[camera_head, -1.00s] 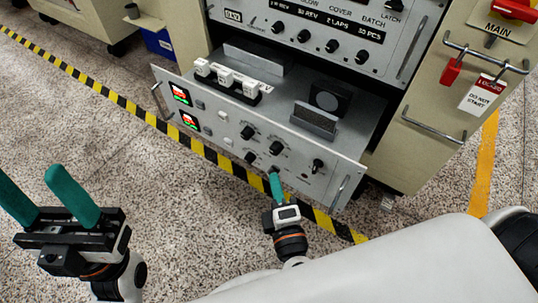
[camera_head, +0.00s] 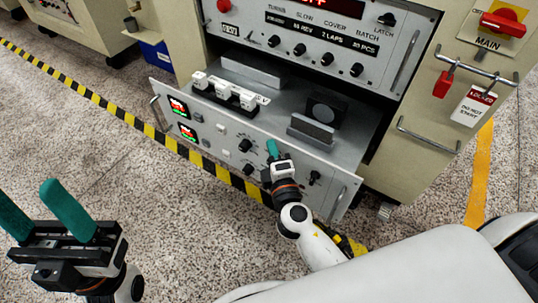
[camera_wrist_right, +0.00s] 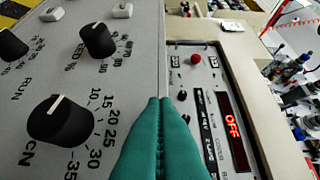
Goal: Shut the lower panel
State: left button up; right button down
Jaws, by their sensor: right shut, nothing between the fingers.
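The lower panel (camera_head: 208,152) is the grey front of a drawer that stands pulled out of the cabinet, with two lit displays, knobs and a handle at each end. Its open top shows a row of white parts and dark blocks inside. My right gripper (camera_head: 272,150) is shut and empty, with its teal fingertips at the panel's face near the knobs. In the right wrist view, the shut fingers (camera_wrist_right: 160,135) point toward the panel's top edge, beside large black knobs (camera_wrist_right: 60,122). Whether they touch the panel I cannot tell. My left gripper (camera_head: 48,215) is open and empty over the floor at lower left.
The upper panel (camera_head: 320,40) with a red display sits above the drawer. On the right, the cabinet side carries a red main switch (camera_head: 503,22), a red padlock (camera_head: 442,84) and a tag (camera_head: 474,106). Yellow-black tape (camera_head: 90,103) crosses the speckled floor.

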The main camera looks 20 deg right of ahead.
aim_at(316, 95)
dwell(0.3)
jog(key=shift+w+d+r, duration=0.1)
jog(key=shift+w+d, duration=0.25)
jog(key=shift+d, duration=0.1)
jog(key=w+d, duration=0.5)
jog(key=d, duration=0.1)
jog(key=w+d, duration=0.4)
jog(key=d, duration=0.2)
jog(key=w+d, duration=0.5)
jog(key=d, duration=0.1)
jog(key=shift+w+d+b, duration=0.3)
jog(key=shift+w+d, duration=0.05)
jog(key=shift+d, duration=0.05)
